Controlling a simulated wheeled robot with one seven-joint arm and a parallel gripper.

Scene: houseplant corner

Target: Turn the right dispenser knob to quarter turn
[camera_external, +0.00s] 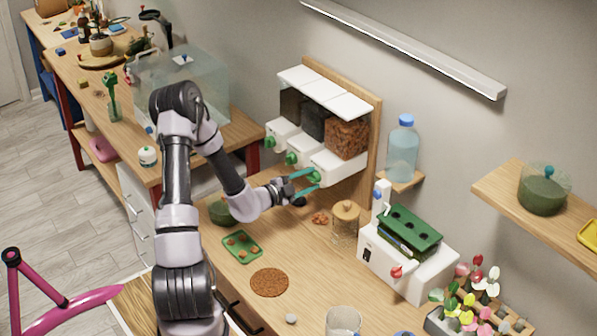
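The dispenser (322,92) stands against the wall, with several bins side by side on a wooden back board. Green knobs sit on its white front: a left knob (269,142), a middle knob (291,158) and a right knob (315,177). The right bin (346,138) holds brown pieces. My gripper (309,179) is at the right knob, its teal fingers reaching to either side of it. The fingers look parted around the knob; whether they touch it is too small to tell. The knob's exact angle cannot be read.
Small brown pieces (320,218) and a lidded glass jar (345,222) sit below the dispenser, close to my gripper. A green tray (242,246) and a brown round mat (269,282) lie nearer. A white machine (408,262) stands at right; a blue-capped bottle (402,152) sits on a shelf.

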